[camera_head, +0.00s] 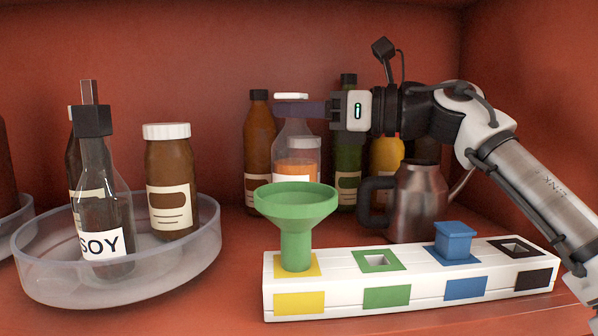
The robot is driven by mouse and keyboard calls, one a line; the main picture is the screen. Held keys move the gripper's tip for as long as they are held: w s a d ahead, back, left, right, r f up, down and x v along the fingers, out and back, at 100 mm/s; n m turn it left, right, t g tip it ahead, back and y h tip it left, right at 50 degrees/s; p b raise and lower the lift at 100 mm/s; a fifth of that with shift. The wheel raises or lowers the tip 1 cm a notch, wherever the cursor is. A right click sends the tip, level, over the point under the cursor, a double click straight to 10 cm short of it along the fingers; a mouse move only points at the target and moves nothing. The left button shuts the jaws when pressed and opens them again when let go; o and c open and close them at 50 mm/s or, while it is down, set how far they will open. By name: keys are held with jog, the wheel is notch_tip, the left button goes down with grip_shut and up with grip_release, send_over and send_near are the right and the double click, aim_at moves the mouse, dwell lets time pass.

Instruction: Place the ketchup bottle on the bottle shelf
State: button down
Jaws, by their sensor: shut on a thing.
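My gripper (292,108) reaches in from the right with its dark fingers pointing left. It is shut on the neck of a clear, white-capped bottle (290,133), just under the cap. The bottle is upright at the back; a small jar with orange contents (298,172) hides its lower part, so I cannot tell whether its base touches the shelf. No readable label marks any bottle as ketchup. On the red shelf (235,265), a brown black-capped bottle (258,140) stands left of the held one, and a dark green bottle (347,150) stands right.
A green funnel (296,205) stands on a white block with coloured squares (335,298) in front. A metal pitcher (418,200) and a yellow bottle (386,155) are at right. A clear round tray (205,245) at left holds a soy bottle (103,205) and a brown jar (170,180).

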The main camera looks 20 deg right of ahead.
jog(key=shift+f+b, duration=1.6)
jog(key=shift+f, duration=0.7)
jog(key=shift+f, duration=0.15)
jog(key=c, duration=1.2)
grip_release()
jog(key=shift+r, duration=0.2)
jog(key=shift+s+d+r, duration=0.1)
jog(key=shift+s+d, duration=0.1)
jog(key=shift+d, duration=0.05)
jog(key=p, duration=0.3)
send_near(314, 141)
jog(key=shift+w, duration=0.1)
